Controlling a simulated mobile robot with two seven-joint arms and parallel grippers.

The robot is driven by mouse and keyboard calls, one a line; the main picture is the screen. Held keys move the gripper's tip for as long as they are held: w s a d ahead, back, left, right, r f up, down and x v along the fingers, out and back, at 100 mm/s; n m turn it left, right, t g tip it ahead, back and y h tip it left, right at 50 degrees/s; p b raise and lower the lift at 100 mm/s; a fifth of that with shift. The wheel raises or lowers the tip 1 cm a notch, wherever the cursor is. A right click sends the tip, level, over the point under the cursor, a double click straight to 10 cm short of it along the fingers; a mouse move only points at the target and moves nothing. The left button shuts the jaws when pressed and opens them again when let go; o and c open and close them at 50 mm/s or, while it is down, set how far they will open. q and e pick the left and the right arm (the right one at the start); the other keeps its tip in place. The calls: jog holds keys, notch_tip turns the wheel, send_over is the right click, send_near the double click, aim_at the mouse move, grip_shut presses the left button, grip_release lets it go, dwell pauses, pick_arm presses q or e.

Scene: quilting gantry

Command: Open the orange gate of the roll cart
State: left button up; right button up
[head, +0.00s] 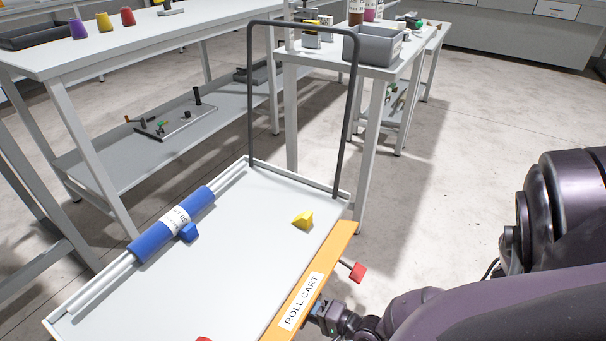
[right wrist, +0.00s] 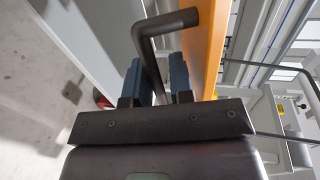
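The roll cart (head: 235,240) has a pale flat deck, and its orange gate (head: 310,285) runs along the right side with a "ROLL CART" label. The gate also shows as an orange strip in the right wrist view (right wrist: 207,45). My right gripper (head: 318,313) is at the gate's outer face. In the right wrist view its dark fingers (right wrist: 160,88) are close together on either side of a dark bent handle (right wrist: 150,52), which fills most of the gap. A red knob (head: 357,272) on a dark rod sticks out beside the gate. My left gripper is out of view.
On the deck lie a blue-wrapped roll (head: 150,240) and a yellow block (head: 303,221). A dark hoop (head: 251,100) rises at the cart's far end. White tables (head: 140,45) stand behind and left. Floor (head: 450,140) to the right is open.

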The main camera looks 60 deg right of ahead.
aim_at(297, 306)
jog(key=shift+x, duration=0.8)
grip_shut()
jog(key=shift+w+t, duration=0.1)
jog(key=shift+t, duration=0.2)
jog(key=shift+w+a+f+t, duration=0.1)
jog(key=shift+w+f+t, duration=0.2)
jog(key=shift+t, duration=0.6)
jog(key=shift+w+d+f+t, duration=0.1)
jog(key=shift+w+f+t, duration=0.15)
jog(key=shift+t, duration=0.65)
jog(key=shift+w+a+f+t, duration=0.1)
jog(key=shift+w+f+t, duration=0.15)
jog(key=shift+t, duration=0.65)
jog(key=shift+w+t+y, duration=0.3)
jog(key=shift+t, duration=0.3)
